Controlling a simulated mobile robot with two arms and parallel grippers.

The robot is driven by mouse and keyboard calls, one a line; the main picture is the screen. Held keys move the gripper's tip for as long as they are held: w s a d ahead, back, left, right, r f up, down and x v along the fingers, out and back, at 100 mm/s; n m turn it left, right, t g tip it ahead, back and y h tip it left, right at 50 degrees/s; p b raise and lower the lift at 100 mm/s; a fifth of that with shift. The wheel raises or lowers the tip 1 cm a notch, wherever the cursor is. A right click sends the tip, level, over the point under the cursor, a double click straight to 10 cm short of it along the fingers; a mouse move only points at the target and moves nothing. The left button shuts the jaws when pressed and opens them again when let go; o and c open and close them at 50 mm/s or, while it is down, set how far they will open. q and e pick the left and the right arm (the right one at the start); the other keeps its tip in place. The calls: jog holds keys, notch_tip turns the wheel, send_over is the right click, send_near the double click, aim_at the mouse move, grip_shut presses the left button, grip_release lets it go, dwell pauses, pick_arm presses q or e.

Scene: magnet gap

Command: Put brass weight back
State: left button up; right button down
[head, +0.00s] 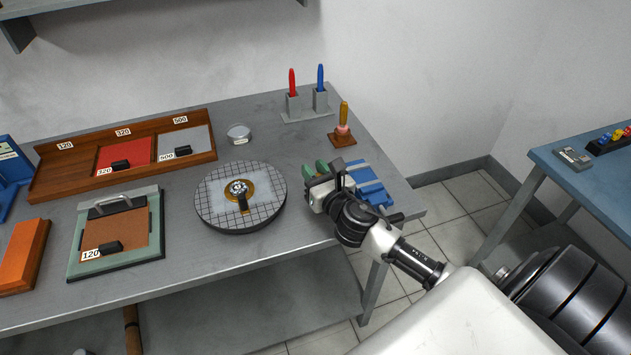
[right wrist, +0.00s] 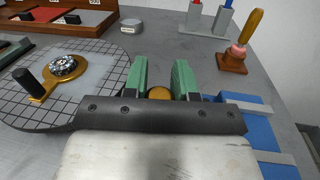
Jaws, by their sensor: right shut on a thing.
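My right gripper (head: 322,168) is at the right part of the grey bench, between the round gridded plate and the blue block. Its green fingers also show in the right wrist view (right wrist: 160,76). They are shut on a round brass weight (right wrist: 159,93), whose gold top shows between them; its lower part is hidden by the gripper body. In the head view the weight is hidden. I cannot tell whether it touches the bench. My left gripper is not in view.
A gridded round plate (head: 213,212) bears a gold ring with a shiny faceted piece. The blue block (head: 371,184) with grey strips lies right of my gripper. Behind stand a wooden-handled tool (head: 343,117) and a grey pen holder (head: 294,104). A small round tin (head: 239,135) is behind the plate.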

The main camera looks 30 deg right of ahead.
notch_tip(320, 180, down, 3)
jog(key=shift+f+b, duration=0.1)
jog(key=shift+b, duration=0.25)
jog(key=shift+s, duration=0.1)
jog(key=c, duration=0.9)
grip_release()
jog(key=s, duration=0.3)
jog(key=s+b, duration=0.1)
jog(key=s, duration=0.3)
jog(key=s+a, duration=0.1)
jog(key=s, duration=0.2)
jog(key=shift+s+b, duration=0.3)
jog(key=shift+b, duration=0.1)
jog(key=shift+s, duration=0.7)
